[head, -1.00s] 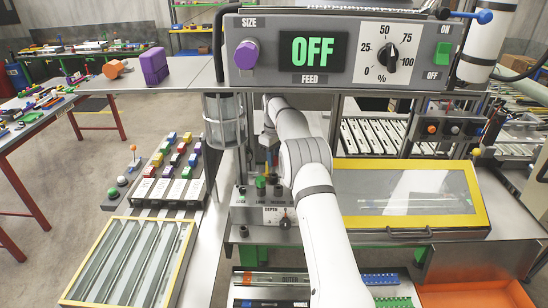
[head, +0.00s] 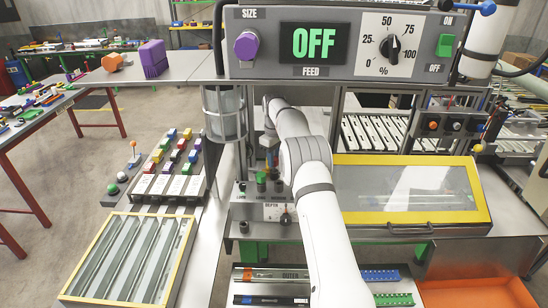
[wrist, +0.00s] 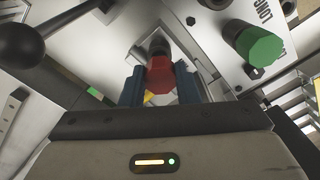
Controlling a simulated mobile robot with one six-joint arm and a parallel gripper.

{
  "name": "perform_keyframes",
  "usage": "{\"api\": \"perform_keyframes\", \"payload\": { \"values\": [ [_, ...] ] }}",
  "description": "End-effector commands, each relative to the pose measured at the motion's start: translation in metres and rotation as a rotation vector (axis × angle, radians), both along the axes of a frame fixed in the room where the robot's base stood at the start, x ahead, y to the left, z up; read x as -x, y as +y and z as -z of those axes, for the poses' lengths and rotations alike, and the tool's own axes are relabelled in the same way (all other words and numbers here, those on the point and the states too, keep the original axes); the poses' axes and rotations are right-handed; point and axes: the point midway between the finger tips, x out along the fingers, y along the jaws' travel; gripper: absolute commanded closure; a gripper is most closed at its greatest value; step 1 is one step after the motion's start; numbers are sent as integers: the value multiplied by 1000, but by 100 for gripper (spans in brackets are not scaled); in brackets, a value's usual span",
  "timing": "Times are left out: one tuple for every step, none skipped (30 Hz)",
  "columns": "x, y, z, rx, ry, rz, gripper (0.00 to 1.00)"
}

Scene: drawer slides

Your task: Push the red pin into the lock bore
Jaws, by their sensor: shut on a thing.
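The red pin (wrist: 160,75) shows in the wrist view as a faceted red head with a dark collar beyond it, near the light metal panel. My gripper (wrist: 160,88) is shut on the red head, with one blue-grey finger on each side. The pin's far end and the lock bore are hidden behind the head and collar, so I cannot tell how deep the pin sits. In the head view my white arm reaches down to the control panel (head: 257,213) and hides most of the gripper and the pin.
In the wrist view a green knob (wrist: 259,45) stands close on the right, and a black ball-ended lever (wrist: 22,40) on the left. In the head view a yellow-framed cover (head: 405,192) lies right of my arm. The feed box (head: 340,42) hangs above, reading OFF.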

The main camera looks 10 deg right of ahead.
Motion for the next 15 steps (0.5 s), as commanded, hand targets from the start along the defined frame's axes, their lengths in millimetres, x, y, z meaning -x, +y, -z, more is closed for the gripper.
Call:
{"api": "perform_keyframes", "payload": {
  "values": [
    [0,-1,2,0,0,1,100],
    [0,-1,2,0,0,1,100],
    [0,-1,3,0,0,1,100],
    [0,-1,4,0,0,1,100],
    [0,-1,5,0,0,1,100],
    [0,-1,6,0,0,1,100],
    [0,-1,6,0,0,1,100],
    [0,-1,7,0,0,1,100],
    [0,-1,8,0,0,1,100],
    [0,-1,8,0,0,1,100],
    [0,-1,9,1,1,1,100],
    [0,-1,10,0,1,1,100],
    [0,-1,11,0,1,1,100],
    [0,-1,11,0,1,1,100],
    [0,-1,12,0,1,1,100]
  ]
}}
